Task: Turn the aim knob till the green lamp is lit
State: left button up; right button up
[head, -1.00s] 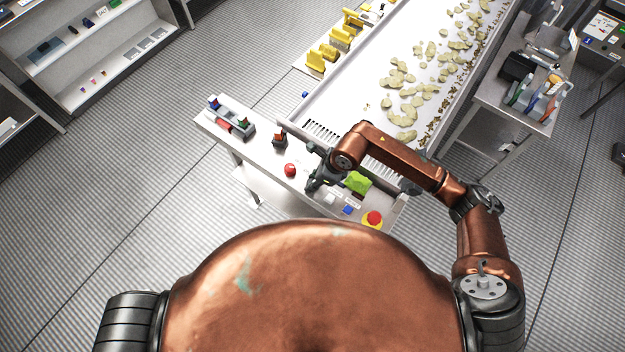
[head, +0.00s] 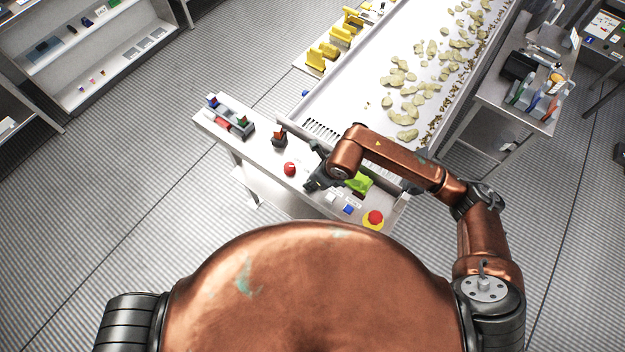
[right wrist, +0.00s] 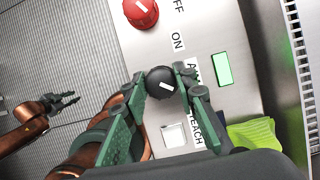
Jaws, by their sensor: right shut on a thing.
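The black aim knob (right wrist: 161,83), with a white pointer line, sits on the light panel in the right wrist view. My right gripper (right wrist: 159,79) is shut on it, one green finger on each side. In the head view my right gripper (head: 314,182) is over the console (head: 265,155), and the knob is hidden there. My left gripper (right wrist: 58,103) is at the left of the right wrist view, empty, fingers apart.
A red knob (right wrist: 141,11) is near the black one. A white square button (right wrist: 173,135) and a green cloth (right wrist: 254,136) lie close by. A red stop button (head: 375,217) is at the console's near end. The conveyor (head: 375,75) runs behind.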

jog(key=o, duration=1.2)
jog(key=shift+c, duration=0.2)
jog(key=v, duration=1.2)
